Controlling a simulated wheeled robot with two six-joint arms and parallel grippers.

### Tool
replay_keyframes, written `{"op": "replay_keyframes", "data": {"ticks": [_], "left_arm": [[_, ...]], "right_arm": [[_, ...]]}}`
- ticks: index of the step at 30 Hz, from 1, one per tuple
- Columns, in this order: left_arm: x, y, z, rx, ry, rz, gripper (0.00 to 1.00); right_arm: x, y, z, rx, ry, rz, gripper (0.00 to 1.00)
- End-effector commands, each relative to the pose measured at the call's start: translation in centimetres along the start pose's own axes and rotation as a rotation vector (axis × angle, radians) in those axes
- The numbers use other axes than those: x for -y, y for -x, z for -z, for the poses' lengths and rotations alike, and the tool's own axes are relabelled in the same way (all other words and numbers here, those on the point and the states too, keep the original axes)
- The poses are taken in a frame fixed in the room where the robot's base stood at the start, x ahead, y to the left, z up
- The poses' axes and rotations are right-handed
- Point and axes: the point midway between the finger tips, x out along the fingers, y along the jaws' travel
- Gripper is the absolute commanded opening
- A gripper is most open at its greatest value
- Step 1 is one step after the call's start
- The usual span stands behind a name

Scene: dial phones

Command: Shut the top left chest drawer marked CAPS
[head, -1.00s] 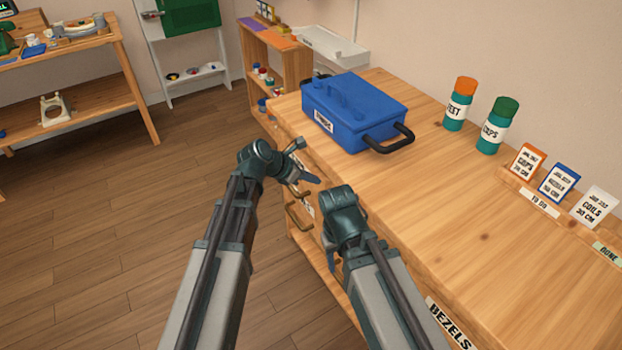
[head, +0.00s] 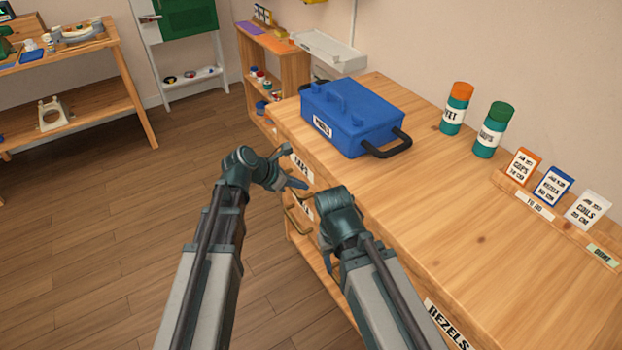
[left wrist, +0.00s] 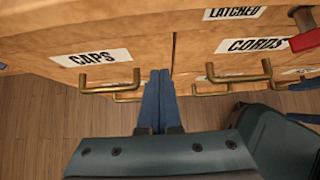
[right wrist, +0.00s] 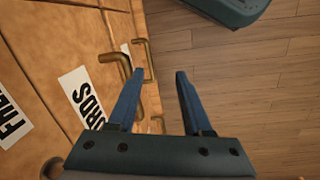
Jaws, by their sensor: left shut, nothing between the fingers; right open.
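The CAPS drawer front, with its white label (left wrist: 93,57) and brass handle (left wrist: 108,85), fills the upper left of the left wrist view. Its label also shows in the head view (head: 301,167). The front looks about level with the CORDS drawer beside it, with a thin seam between them. My left gripper (left wrist: 159,74) is shut and empty, its fingertips just right of the CAPS handle, near the seam. In the head view the left gripper (head: 304,185) is beside the chest front. My right gripper (right wrist: 152,75) is open and empty, near the CORDS drawer (right wrist: 88,98) and its handle.
A blue toolbox (head: 352,115) stands on the wooden chest top (head: 450,230). Orange-capped and green-capped canisters (head: 490,130) and several cards stand behind. More brass handles stick out below the upper drawers. The floor (head: 110,230) left of the chest is clear.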

Motion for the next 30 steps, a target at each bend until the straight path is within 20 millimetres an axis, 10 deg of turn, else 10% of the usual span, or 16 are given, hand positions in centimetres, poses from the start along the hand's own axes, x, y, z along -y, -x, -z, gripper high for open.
{"op": "replay_keyframes", "data": {"ticks": [12,30], "left_arm": [[0.1,7.1,-0.2,-0.001,0.000,0.000,0.00],[0.7,7.6,0.1,-0.020,-0.056,0.011,0.00]], "right_arm": [[-0.5,5.2,-0.3,0.000,0.000,0.000,0.50],[-0.5,5.5,-0.3,0.000,0.000,0.000,0.50]]}}
